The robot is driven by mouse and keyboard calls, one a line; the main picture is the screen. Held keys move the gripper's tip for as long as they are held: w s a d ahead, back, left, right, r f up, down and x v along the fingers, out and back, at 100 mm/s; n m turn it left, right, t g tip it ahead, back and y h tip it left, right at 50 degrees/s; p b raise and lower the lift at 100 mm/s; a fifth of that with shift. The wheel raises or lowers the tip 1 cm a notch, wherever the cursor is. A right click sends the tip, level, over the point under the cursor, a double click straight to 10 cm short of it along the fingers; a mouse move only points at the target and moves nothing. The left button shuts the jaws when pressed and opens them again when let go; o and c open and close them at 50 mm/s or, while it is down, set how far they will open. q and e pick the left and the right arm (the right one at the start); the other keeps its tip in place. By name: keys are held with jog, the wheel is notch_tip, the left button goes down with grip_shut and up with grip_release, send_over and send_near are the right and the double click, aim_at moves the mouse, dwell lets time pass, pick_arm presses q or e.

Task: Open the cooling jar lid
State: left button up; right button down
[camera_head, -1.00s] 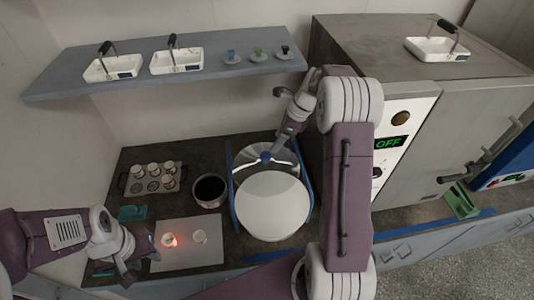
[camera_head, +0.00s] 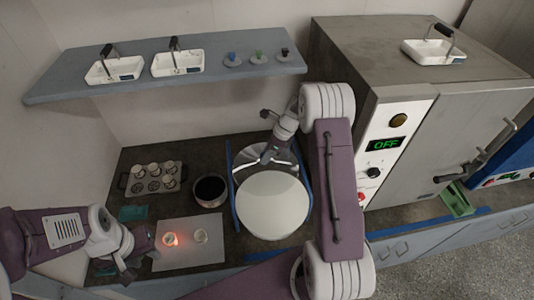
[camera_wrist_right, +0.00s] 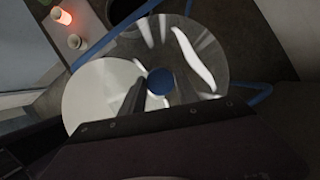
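The cooling jar lid (camera_wrist_right: 217,58) is a clear round disc with a blue knob (camera_wrist_right: 159,82). In the head view the lid (camera_head: 287,156) lies at the back of the large round white jar (camera_head: 272,207), between blue side rails. My right gripper (camera_wrist_right: 161,80) points down over the lid, its two fingers apart on either side of the knob. It also shows in the head view (camera_head: 269,157), where it hides most of the knob. I cannot tell whether the fingers touch the knob. My left gripper (camera_head: 123,268) is low at the left; its fingers are unclear.
A dark-filled pot (camera_head: 209,190) stands left of the jar. A light plate (camera_head: 190,256) holds two small cups, one glowing red. A rack of cups (camera_head: 154,179) is at the left. The furnace (camera_head: 425,90), reading OFF, stands at the right, and a shelf (camera_head: 215,76) is above.

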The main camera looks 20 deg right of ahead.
jog(key=shift+w+d+r+p, duration=0.1)
jog(key=shift+w+r+p, duration=0.05)
jog(key=shift+w+p, duration=0.15)
jog(key=w+p, duration=0.1)
jog(key=w+d+p, duration=0.1)
jog(key=w, duration=0.1)
jog(key=shift+w, duration=0.3)
jog(key=shift+w+d, duration=0.1)
jog(key=shift+w, duration=0.25)
jog(key=shift+f, duration=0.2)
jog(key=c, duration=0.9)
grip_release()
jog(key=shift+s, duration=0.1)
